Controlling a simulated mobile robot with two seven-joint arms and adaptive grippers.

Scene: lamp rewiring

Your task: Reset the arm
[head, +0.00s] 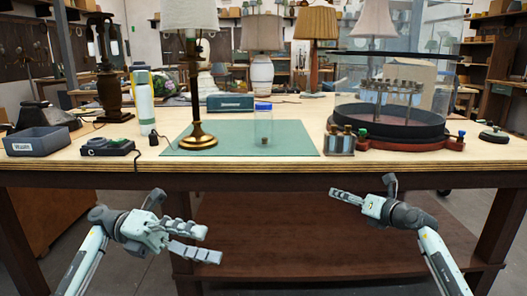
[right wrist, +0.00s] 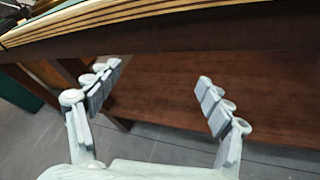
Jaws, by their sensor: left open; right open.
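My left gripper (head: 203,243) is open and empty, low in front of the workbench and below its top edge. My right gripper (head: 348,196) is also in front of the bench, below the edge. In the right wrist view its two fingers (right wrist: 158,95) stand wide apart with nothing between them. A lamp with a brass base and white shade (head: 195,142) stands upright on the green mat (head: 290,135). Both grippers are apart from the lamp and the bench.
The workbench front edge (head: 250,167) lies above both grippers, with a lower wooden shelf (head: 300,240) beneath. On top are a clear jar with blue lid (head: 263,128), a waste bin (head: 38,141), a white-green bottle (head: 144,105), a metal container block (head: 339,141) and a round glass-screened stand (head: 390,128).

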